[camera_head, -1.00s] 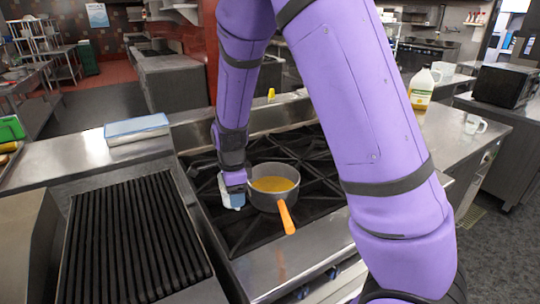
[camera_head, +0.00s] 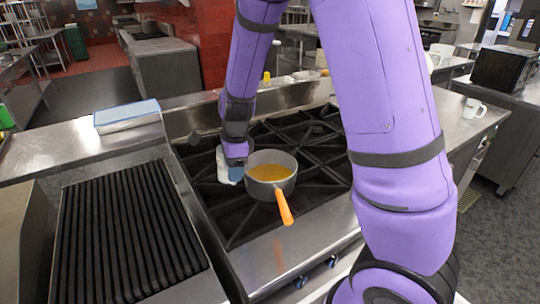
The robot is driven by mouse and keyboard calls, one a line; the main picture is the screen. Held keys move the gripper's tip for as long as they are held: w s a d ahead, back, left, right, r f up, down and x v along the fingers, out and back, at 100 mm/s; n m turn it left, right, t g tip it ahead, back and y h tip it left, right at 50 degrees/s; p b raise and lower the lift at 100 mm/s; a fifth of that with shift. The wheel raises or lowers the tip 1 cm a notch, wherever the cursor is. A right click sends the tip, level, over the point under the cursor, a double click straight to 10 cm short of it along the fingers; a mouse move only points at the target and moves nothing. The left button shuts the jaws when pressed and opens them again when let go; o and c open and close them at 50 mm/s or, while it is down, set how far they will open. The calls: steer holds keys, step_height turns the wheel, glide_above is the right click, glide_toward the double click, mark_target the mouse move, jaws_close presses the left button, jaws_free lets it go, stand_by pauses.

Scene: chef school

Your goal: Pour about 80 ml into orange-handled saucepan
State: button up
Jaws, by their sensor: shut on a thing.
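The grey saucepan (camera_head: 284,187) with the orange handle (camera_head: 284,208) stands on the black stove grate, its handle pointing toward me. Orange-yellow liquid (camera_head: 269,172) covers its inside bottom. My gripper (camera_head: 237,170) is just left of the pan and low beside its rim, shut on a small white object (camera_head: 223,168). Most of that object is hidden behind the gripper. I cannot tell its exact shape, whether it is tilted, or what is in it. No stream of liquid is visible.
A ridged black grill (camera_head: 130,235) lies left of the stove (camera_head: 320,150). A white-and-blue box (camera_head: 127,117) sits on the counter behind it. A white mug (camera_head: 474,108) stands on the right counter, near a black microwave (camera_head: 506,78). My arm blocks part of the right side.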

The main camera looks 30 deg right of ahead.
steer(key=shift+d+r+y, duration=0.35)
steer(key=shift+r+y, duration=0.05)
steer(key=shift+r, duration=0.3)
steer(key=shift+s+d+f+t+y+p, duration=0.15)
steer(key=shift+d+t+y, duration=0.2)
steer(key=shift+d+y, duration=0.75)
steer(key=shift+s+d+r+t+y+p, duration=0.1)
steer(key=shift+s+d+t+y+p, duration=0.25)
steer(key=shift+y, duration=1.35)
steer(key=shift+d+f+t+y, duration=0.1)
steer(key=shift+d+t+y, duration=0.2)
steer(key=shift+d+y, duration=0.85)
steer(key=shift+r+t+y+p, duration=0.15)
steer(key=shift+r+y+p, duration=0.2)
steer(key=shift+y+p, duration=0.65)
steer(key=shift+r+t+y+p, duration=0.15)
steer(key=shift+r+y+p, duration=0.15)
steer(key=shift+y+p, duration=0.7)
steer(key=shift+s+d+r+y+p, duration=0.1)
steer(key=shift+s+d+y+p, duration=0.05)
steer(key=shift+d+y+p, duration=0.25)
steer(key=shift+s+d+r+y+p, duration=0.1)
steer(key=shift+d+y+p, duration=0.2)
steer(key=shift+d+y, duration=0.2)
